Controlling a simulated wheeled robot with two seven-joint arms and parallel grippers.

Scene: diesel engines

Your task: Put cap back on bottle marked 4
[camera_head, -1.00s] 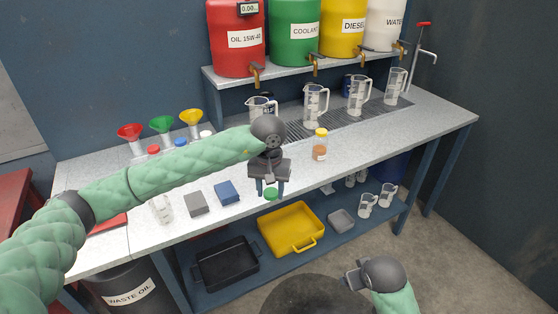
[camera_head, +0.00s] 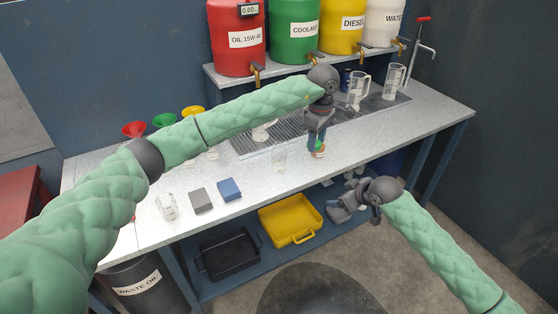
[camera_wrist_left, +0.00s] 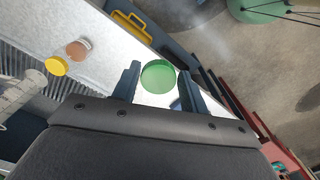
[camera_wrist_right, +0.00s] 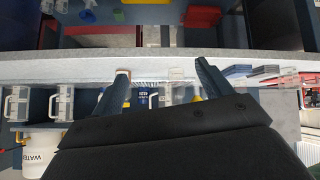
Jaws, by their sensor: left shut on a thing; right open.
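My left gripper (camera_head: 317,140) holds a green cap (camera_wrist_left: 158,76) between its fingers, above the right part of the bench. In the head view the cap is mostly hidden by the fingers. No number 4 is readable. My right gripper (camera_head: 338,210) is open and empty, in front of the bench.
Fluid drums with taps stand on the back shelf (camera_head: 230,80). Measuring jugs (camera_head: 358,90) stand on the grate. A yellow tray (camera_head: 290,220) and black tray (camera_head: 228,258) sit below.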

